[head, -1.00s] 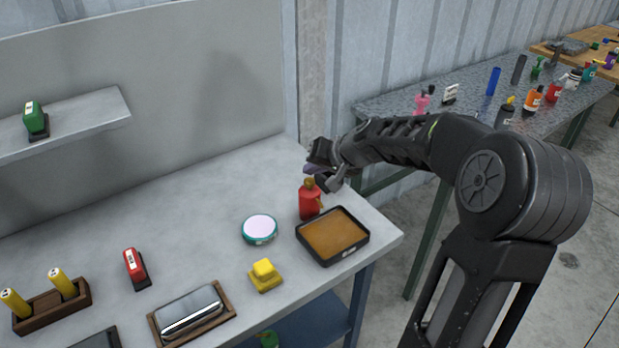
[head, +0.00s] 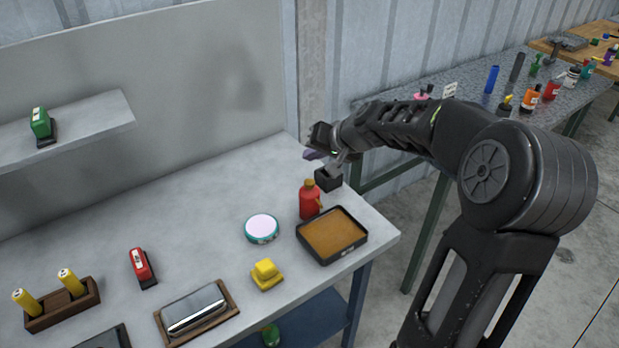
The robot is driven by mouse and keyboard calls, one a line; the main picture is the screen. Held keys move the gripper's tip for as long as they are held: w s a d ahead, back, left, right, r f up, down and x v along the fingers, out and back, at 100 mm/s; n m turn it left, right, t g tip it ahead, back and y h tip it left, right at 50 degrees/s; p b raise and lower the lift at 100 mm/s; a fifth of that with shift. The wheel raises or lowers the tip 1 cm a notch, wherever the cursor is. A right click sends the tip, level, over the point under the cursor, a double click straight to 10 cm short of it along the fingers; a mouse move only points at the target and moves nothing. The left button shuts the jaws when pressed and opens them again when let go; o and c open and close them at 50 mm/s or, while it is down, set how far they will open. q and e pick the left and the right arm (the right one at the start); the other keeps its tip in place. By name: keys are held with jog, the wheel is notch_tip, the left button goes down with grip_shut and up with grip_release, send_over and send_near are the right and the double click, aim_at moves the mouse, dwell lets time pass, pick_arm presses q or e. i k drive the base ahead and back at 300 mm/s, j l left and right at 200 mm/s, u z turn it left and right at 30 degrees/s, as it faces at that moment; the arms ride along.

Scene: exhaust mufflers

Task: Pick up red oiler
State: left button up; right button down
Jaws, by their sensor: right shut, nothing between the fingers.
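The red oiler (head: 310,203) stands upright on the grey workbench, near its right end, just behind a black tray. It has a small dark yellow top and a spout side facing right. My right gripper (head: 318,155) is above and behind the oiler, apart from it in the picture. It is shut and holds nothing; its fingers are small and partly hidden by its own body. My left gripper is not in view.
A black tray with a brown surface (head: 333,237) sits right in front of the oiler. A small black box (head: 328,180) stands close behind it. A round teal-rimmed tin (head: 262,229) and a yellow object (head: 266,274) are to the left. The bench's back middle is clear.

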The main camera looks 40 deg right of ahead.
aim_at(311, 205)
jog(key=k+l, duration=0.1)
jog(key=k, duration=0.9)
